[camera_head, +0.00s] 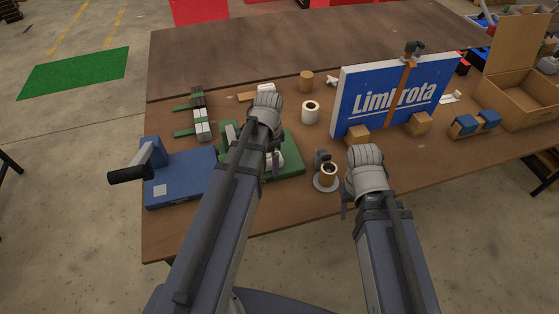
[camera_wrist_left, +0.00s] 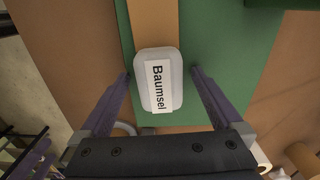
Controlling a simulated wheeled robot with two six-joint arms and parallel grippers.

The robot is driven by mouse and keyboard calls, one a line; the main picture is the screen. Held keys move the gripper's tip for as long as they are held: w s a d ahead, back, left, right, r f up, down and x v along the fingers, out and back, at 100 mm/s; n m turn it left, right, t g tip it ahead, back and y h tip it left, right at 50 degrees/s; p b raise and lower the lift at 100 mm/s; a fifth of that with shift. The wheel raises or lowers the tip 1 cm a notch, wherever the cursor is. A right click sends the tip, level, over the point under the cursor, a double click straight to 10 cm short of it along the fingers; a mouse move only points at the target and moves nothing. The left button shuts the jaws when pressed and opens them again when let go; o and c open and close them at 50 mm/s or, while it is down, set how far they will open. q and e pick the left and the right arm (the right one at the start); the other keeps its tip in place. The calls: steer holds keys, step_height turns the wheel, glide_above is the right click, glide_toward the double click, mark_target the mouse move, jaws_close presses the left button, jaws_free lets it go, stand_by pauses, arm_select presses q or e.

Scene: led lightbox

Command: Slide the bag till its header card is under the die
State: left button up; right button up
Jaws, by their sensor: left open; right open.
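A pale rounded bag (camera_wrist_left: 144,96) with a white label reading "Baumsel" lies over a green plate (camera_wrist_left: 230,60) in the left wrist view. A tan strip (camera_wrist_left: 153,20) runs from its top end to the frame's edge; I cannot tell whether this is the header card. My left gripper (camera_wrist_left: 160,74) is open, one finger on each side of the bag, apart from it. In the head view the left arm hides most of the bag and plate. I cannot make out the die for sure. My right gripper (camera_head: 357,200) is open over the table's front part; its fingertips are mostly hidden.
A blue base (camera_head: 180,190) with a black-handled lever stands at the left. A cup on a saucer (camera_head: 326,184) is between my arms. A white roll (camera_head: 310,112), the blue "Limbrota" sign (camera_head: 390,95) and a cardboard box (camera_head: 515,105) stand further right.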

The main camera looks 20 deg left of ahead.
arm_select(q)
steer(key=shift+s+a, duration=0.1)
steer(key=shift+a, duration=0.05)
step_height(320, 180, up, 8)
steer(key=p, duration=0.8)
steer(key=shift+f, duration=0.1)
steer(key=shift+d, duration=0.25)
steer(key=s+d+n+y, duration=0.1)
steer(key=s+d+n, duration=0.5)
steer(key=s+d, duration=0.5)
steer(key=d, duration=0.4)
steer(key=shift+n, duration=0.3)
